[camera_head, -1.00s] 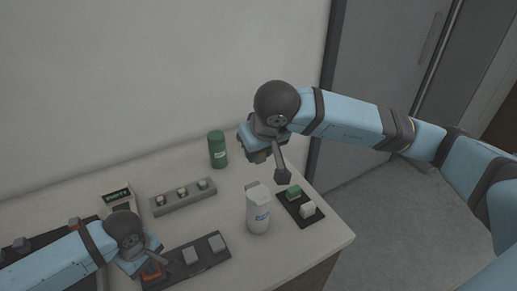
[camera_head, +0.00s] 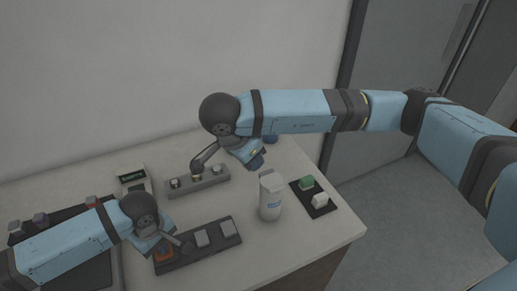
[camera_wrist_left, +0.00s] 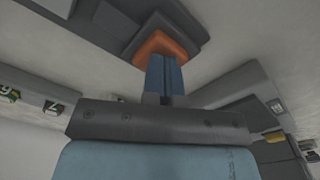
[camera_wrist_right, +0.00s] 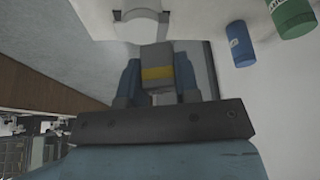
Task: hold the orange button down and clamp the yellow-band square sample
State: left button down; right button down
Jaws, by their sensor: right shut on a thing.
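The orange button (camera_head: 163,255) is at the left end of a dark button panel (camera_head: 228,239). My left gripper (camera_wrist_left: 164,78) is shut, with its fingertips against the orange button (camera_wrist_left: 165,45) in the left wrist view. How far the button is pressed cannot be told. My right gripper (camera_wrist_right: 157,82) is shut on the yellow-band square sample (camera_wrist_right: 157,73), a grey block with a yellow stripe between the blue fingers. In the head view the right gripper (camera_head: 256,161) is above the table, behind the white bottle; the sample is not clear there.
A grey bar (camera_head: 215,179) with small round fittings lies behind the panel. A blue jar (camera_wrist_right: 240,44) and a green jar (camera_wrist_right: 294,14) stand close to the right gripper.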

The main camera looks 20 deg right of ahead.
jog(key=a+f+m+g+y, duration=0.2)
jog(key=a+f+m+g, duration=0.25)
jog(key=m, duration=0.85)
jog(key=m+t+y, duration=0.3)
jog(key=m+y, duration=0.4)
jog(key=m, duration=1.8)
send_over(211, 237)
notch_tip(211, 237, down, 8)
jog(key=r, duration=0.1)
jog(key=shift+d+f+m, duration=0.6)
jog(key=shift+d+f, duration=0.05)
jog(key=shift+f, duration=3.45)
jog(key=c, duration=0.8)
grip_release()
